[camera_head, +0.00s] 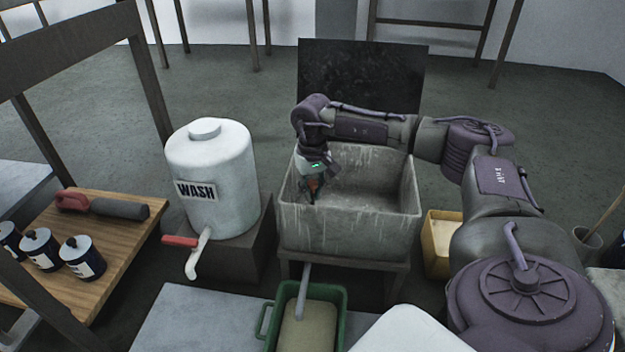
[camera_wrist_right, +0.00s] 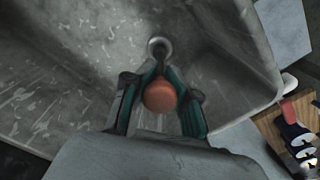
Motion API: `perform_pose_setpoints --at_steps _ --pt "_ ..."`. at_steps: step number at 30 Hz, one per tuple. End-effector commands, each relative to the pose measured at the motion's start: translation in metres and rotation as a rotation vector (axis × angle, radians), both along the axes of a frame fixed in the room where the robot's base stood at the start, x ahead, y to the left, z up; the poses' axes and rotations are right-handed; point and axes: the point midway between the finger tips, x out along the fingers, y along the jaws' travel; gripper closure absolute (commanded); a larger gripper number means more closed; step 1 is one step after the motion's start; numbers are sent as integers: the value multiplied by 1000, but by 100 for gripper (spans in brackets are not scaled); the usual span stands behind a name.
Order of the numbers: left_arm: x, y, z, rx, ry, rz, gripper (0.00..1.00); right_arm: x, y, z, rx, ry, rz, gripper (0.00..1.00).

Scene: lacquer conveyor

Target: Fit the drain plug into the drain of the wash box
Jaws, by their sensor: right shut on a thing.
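The wash box (camera_head: 345,235) is a grey, stained, open-topped basin on a low stand in the middle of the head view. My right gripper (camera_head: 314,190) reaches down into its left part. In the right wrist view the gripper (camera_wrist_right: 160,95) is shut on the orange-red drain plug (camera_wrist_right: 160,96), which sits between the fingertips. The drain (camera_wrist_right: 158,46) shows as a pale ring around a dark hole just beyond the fingertips. The plug appears apart from the drain; its height over the floor is hard to tell. My left gripper is not in view.
A white WASH tank (camera_head: 210,165) with a red-handled tap (camera_head: 180,241) stands left of the box. A green bin (camera_head: 338,300) sits below the box's drain pipe (camera_head: 303,290). Dark cans (camera_head: 82,258) stand on a wooden board at left. A yellow container (camera_head: 440,245) is at right.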

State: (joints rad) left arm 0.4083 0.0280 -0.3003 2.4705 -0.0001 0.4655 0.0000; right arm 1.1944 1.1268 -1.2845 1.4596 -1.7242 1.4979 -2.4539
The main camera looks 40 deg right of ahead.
Motion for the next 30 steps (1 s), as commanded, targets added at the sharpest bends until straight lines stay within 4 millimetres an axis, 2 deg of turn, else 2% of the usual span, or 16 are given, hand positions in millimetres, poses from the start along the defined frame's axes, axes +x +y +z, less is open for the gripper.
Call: perform_pose_setpoints --at_steps 24,25,30 --pt "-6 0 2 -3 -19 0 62 0 0 -21 1 1 0 100" --pt "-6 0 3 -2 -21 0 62 0 0 -21 1 0 0 74" --pt "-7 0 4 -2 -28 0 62 0 0 -20 0 1 0 45"
